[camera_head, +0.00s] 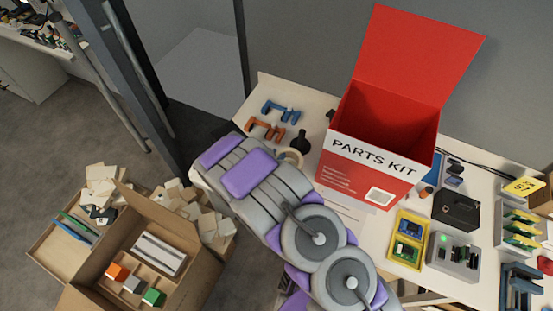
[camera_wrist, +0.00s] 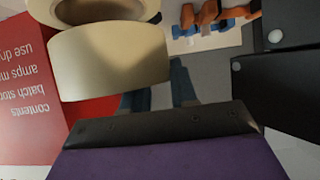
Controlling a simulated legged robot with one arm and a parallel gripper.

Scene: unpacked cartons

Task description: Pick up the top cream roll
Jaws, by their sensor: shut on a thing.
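Two cream roll shapes show at the upper left of the wrist view. The nearer cream roll (camera_wrist: 110,62) shows its broad curved side, and the other cream roll (camera_wrist: 145,8) shows part of its rim and dark hole at the top edge. My gripper (camera_wrist: 160,94) is shut on the nearer roll, at its right end; the exact contact is hard to see. In the head view a cream ring (camera_head: 291,155) shows just past the end of my arm, which hides most of it. I cannot tell there which roll it is.
The red PARTS KIT box (camera_head: 368,165) stands open, close to the right of the arm's end. Orange brackets (camera_head: 264,129), blue brackets (camera_head: 280,110) and a dark round item (camera_head: 301,140) lie nearby on the table. An open carton (camera_head: 150,215) stands on the floor at lower left.

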